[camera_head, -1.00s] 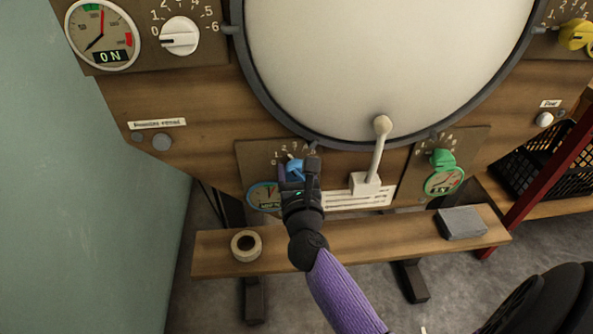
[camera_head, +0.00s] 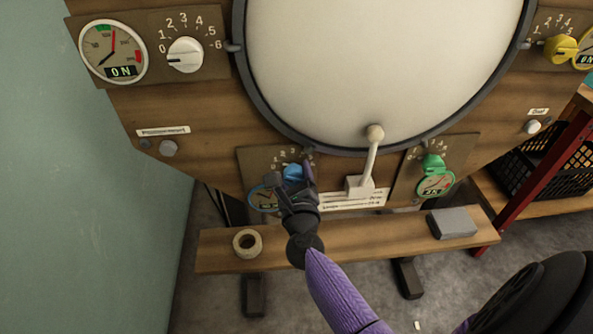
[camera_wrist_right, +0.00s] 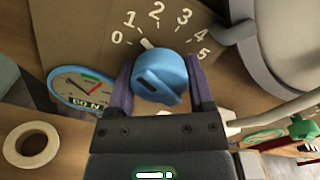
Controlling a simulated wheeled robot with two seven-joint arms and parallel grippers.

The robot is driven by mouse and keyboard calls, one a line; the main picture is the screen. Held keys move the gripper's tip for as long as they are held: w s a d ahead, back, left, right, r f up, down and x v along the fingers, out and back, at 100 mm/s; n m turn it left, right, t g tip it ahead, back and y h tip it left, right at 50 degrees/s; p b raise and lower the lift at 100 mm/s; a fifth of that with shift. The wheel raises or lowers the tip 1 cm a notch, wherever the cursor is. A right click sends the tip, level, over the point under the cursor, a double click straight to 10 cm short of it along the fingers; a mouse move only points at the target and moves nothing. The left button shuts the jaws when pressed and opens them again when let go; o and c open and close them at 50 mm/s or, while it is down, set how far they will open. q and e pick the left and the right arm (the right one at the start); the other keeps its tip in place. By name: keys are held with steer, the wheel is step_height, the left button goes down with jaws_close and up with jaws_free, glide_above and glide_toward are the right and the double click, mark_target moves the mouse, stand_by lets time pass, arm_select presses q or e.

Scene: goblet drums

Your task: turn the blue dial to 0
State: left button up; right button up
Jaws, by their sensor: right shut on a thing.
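The blue dial (camera_head: 293,172) sits on the lower panel under the big white drum face. In the right wrist view the blue dial (camera_wrist_right: 160,82) fills the space between the purple fingers. My right gripper (camera_head: 293,180) is shut on it, one finger on each side; the gripper also shows in the wrist view (camera_wrist_right: 161,88). A white mark at the dial's upper edge points up and left, about toward the 1. The scale's numbers 0 to 5 show around it. The blue-rimmed gauge (camera_wrist_right: 80,88) is left of the dial, its readout partly hidden. My left gripper is out of view.
A white lever (camera_head: 371,160) stands just right of the dial, with a green dial (camera_head: 433,163) beyond it. A wooden bench (camera_head: 345,236) below carries a tape roll (camera_head: 247,243) and a grey block (camera_head: 452,223). A white dial (camera_head: 186,55) is at upper left.

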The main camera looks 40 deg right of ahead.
steer(key=shift+r+n+p, duration=0.15)
steer(key=shift+n+p, duration=0.4)
steer(key=shift+n, duration=0.65)
steer(key=shift+n+p, duration=0.45)
steer(key=shift+n, duration=0.95)
steer(key=o, duration=1.2)
steer(key=shift+o, duration=0.2)
